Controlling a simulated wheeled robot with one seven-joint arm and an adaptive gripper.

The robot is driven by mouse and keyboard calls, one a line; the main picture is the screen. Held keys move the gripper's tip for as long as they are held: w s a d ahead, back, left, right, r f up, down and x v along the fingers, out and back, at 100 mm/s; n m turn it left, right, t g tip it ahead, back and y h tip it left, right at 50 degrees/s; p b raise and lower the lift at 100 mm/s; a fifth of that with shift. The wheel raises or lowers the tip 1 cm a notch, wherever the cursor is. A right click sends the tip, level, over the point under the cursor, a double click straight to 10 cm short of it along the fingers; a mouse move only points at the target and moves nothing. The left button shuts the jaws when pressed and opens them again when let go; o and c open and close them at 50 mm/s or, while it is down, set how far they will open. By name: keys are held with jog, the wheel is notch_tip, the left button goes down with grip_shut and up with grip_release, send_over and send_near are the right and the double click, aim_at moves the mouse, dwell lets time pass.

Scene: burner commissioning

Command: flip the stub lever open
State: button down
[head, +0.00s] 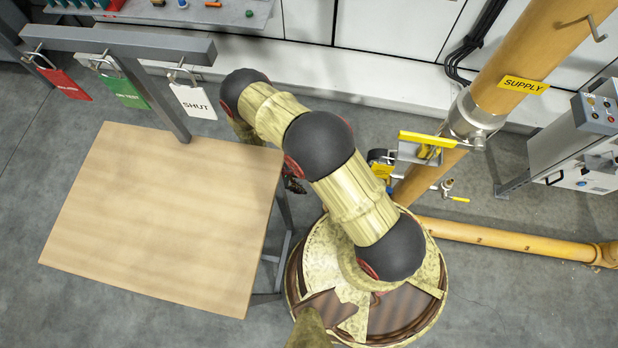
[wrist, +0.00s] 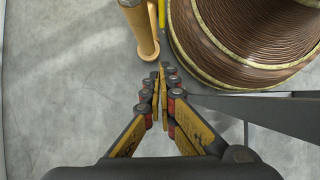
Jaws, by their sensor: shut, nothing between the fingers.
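The small stub valve sits low beside the yellow supply pipe (head: 535,45) in the head view, with a thin yellow stub lever (head: 458,199) pointing out to the right. The valve is small in the picture, so its exact setting is hard to tell. My gripper (wrist: 163,76) shows in the wrist view with its fingertips together and nothing between them. It points over the grey floor, apart from the lever. In the head view my arm mostly hides the gripper. The stub lever cannot be made out for certain in the wrist view.
A larger valve with a yellow handle (head: 428,139) is higher on the pipe. A wooden table (head: 165,215) stands left, below a rail (head: 120,43) with hanging tagged padlocks. A control box (head: 590,135) is at right. In the wrist view, a yellow pipe (wrist: 140,28) lies ahead.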

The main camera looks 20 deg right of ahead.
jog(key=shift+w+a+r+p, duration=0.3)
jog(key=shift+w+a+r, duration=0.4)
jog(key=shift+a, duration=0.25)
jog(key=shift+w+a+r+p, duration=0.25)
jog(key=shift+w+a+r, duration=0.45)
jog(key=shift+a, duration=0.25)
